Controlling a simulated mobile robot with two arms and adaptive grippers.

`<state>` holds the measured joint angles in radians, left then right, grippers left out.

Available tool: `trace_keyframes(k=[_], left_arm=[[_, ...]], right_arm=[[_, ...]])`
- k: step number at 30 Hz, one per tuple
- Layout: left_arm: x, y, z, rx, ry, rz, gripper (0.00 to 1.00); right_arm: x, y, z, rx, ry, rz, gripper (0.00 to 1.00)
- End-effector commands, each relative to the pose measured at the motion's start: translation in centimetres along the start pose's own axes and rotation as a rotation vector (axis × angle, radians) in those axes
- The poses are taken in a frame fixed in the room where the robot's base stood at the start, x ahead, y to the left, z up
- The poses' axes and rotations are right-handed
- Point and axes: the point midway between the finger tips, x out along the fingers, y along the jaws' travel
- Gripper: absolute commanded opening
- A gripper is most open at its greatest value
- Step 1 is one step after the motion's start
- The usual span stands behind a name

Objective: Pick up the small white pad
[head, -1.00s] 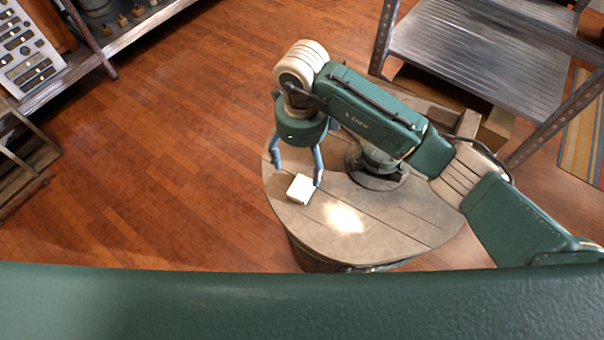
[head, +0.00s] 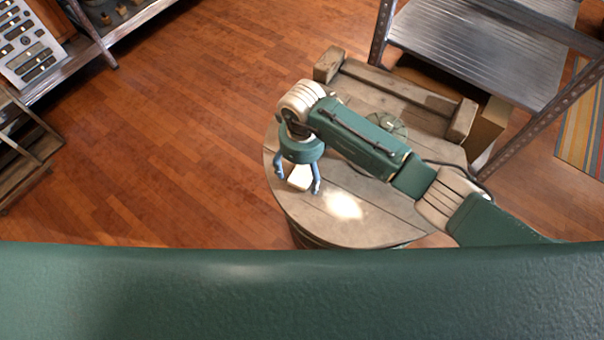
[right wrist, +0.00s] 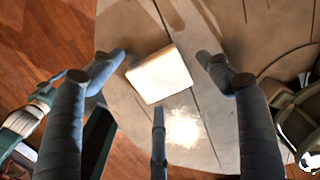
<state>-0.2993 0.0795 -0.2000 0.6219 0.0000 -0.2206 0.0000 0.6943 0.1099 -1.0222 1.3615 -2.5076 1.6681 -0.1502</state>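The small white pad (head: 300,177) lies on the round wooden table top (head: 375,215), near its left edge. It also shows in the right wrist view (right wrist: 160,75), lying flat and tilted in the picture. My right gripper (head: 297,185) is open, with its fingers spread on both sides of the pad in the head view. In the right wrist view the right gripper's fingertips (right wrist: 162,62) stand apart, with the pad between and beyond them. I see no finger touching the pad. My left gripper is not in view.
A wooden bench-like piece (head: 395,85) stands at the back of the table top, beside a green round object (head: 387,125). A metal shelf (head: 480,45) rises at the upper right. Open wooden floor (head: 170,140) lies to the left.

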Motion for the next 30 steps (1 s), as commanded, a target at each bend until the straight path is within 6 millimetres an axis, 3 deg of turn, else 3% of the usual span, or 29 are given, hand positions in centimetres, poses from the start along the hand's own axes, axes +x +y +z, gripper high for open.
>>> trace_keyframes(k=[1,5,6,20,26,30], left_arm=[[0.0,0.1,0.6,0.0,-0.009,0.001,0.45],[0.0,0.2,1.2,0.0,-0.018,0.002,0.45],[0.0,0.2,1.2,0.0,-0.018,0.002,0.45],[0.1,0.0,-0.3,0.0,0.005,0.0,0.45],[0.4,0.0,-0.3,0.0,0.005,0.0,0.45],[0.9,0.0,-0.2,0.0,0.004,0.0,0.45]], right_arm=[[0.0,0.0,0.0,0.0,0.0,0.0,0.69],[0.0,0.0,0.0,0.0,0.0,0.0,0.43],[0.0,0.0,0.0,0.0,0.0,0.0,0.41],[-0.7,-0.1,0.0,-0.001,-0.001,0.0,0.41],[-3.3,-0.1,0.0,-0.002,-0.002,-0.004,0.41],[-6.9,-0.2,0.1,-0.003,-0.006,-0.007,0.41]])
